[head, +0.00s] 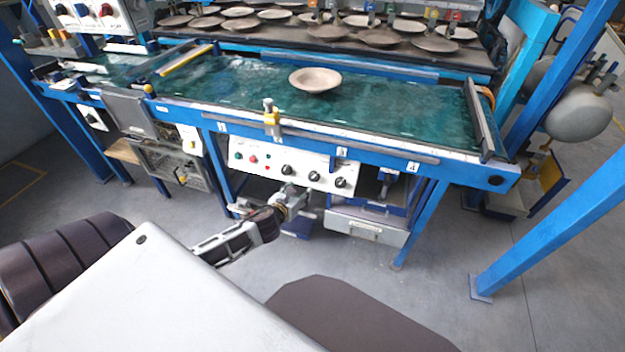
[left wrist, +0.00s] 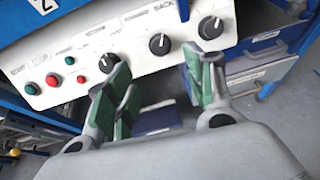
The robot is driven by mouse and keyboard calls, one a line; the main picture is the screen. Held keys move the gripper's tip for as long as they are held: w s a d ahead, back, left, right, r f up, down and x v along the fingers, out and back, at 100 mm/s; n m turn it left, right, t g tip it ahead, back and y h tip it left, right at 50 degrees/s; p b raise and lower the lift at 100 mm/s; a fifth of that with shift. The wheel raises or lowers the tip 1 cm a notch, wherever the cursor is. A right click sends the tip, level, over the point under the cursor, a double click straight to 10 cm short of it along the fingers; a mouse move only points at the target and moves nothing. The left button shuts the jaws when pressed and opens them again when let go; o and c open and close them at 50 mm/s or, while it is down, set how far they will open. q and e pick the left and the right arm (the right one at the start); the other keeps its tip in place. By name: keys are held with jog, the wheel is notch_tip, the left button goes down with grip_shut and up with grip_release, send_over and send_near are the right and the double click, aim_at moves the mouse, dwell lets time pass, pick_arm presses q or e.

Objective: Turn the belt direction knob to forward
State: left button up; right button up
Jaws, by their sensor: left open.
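The white control panel (head: 262,160) hangs under the front edge of the belt table. It carries three black knobs with white pointer marks: a left knob (left wrist: 107,62), a middle knob (left wrist: 159,44) and a right knob (left wrist: 210,28). The printed labels are too small or blurred to tell surely which is the belt direction knob. My left gripper (head: 288,192) is just in front of and below the panel. My right gripper is not in view.
Red and green buttons (left wrist: 52,80) sit left of the knobs. A plate (head: 315,80) lies on the green belt (head: 390,100), with several plates on the rack behind. A grey drawer (head: 365,230) is below right of the panel. Blue posts (head: 550,160) stand at right.

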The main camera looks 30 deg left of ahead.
pick_arm(q)
jog(key=shift+w+f, duration=0.1)
jog(key=shift+w, duration=0.05)
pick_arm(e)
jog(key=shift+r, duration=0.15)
pick_arm(q)
jog(key=b, duration=0.2)
send_near(312, 178)
jog(key=shift+w, duration=1.25)
jog(key=shift+w+a+f, duration=0.35)
jog(key=shift+w+f, duration=0.4)
jog(key=shift+w, duration=0.15)
jog(key=shift+w+f, duration=0.15)
jog(key=shift+w, duration=0.15)
jog(key=shift+b+x, duration=0.55)
jog(key=shift+x, duration=1.45)
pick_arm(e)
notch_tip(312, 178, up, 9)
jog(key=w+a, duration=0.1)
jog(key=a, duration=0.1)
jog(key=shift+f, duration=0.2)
pick_arm(q)
jog(key=c, duration=1)
